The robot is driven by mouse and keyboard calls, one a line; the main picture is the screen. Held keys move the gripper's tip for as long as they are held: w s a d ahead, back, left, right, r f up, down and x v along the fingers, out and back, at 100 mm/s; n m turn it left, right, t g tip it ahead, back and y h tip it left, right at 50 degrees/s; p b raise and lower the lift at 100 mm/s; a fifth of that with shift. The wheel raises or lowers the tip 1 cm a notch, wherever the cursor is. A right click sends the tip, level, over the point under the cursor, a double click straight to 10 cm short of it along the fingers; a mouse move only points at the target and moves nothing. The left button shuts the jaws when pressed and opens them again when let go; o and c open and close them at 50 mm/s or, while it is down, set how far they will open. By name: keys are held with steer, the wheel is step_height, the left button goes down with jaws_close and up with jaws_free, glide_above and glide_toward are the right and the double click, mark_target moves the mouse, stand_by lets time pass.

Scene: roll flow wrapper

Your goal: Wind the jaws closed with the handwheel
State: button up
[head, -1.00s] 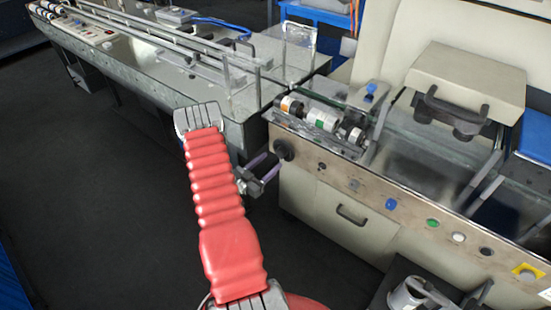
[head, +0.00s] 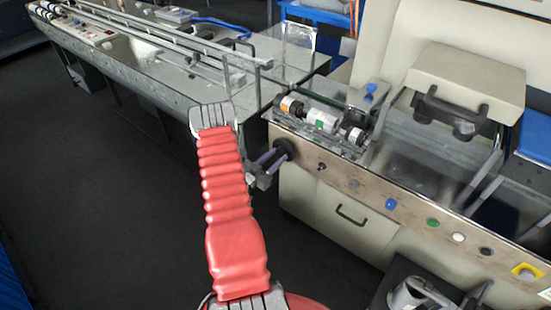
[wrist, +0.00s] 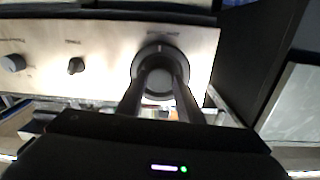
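The handwheel (head: 283,149) is a dark round wheel at the left end of the machine's front panel. In the wrist view it is a black ring with a grey centre (wrist: 159,84). In the wrist view the fingers (wrist: 159,70) reach up to the wheel's face, one on each side of the grey centre. I cannot tell whether they touch it. The jaws cannot be made out for certain.
Right of the wheel, the panel carries a black knob (wrist: 76,66), a grey knob (wrist: 13,63) and several coloured buttons, including a blue one (head: 390,204). Rollers (head: 320,118) lie above the panel. A long conveyor bench (head: 180,85) stands behind my arm. The dark floor at left is clear.

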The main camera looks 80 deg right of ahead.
steer(key=shift+w, duration=0.1)
steer(key=c, duration=0.5)
steer(key=shift+m, duration=0.5)
steer(key=o, duration=1.1)
steer(key=v, duration=1.3)
steer(key=shift+w+a, duration=0.15)
steer(key=shift+a, duration=0.2)
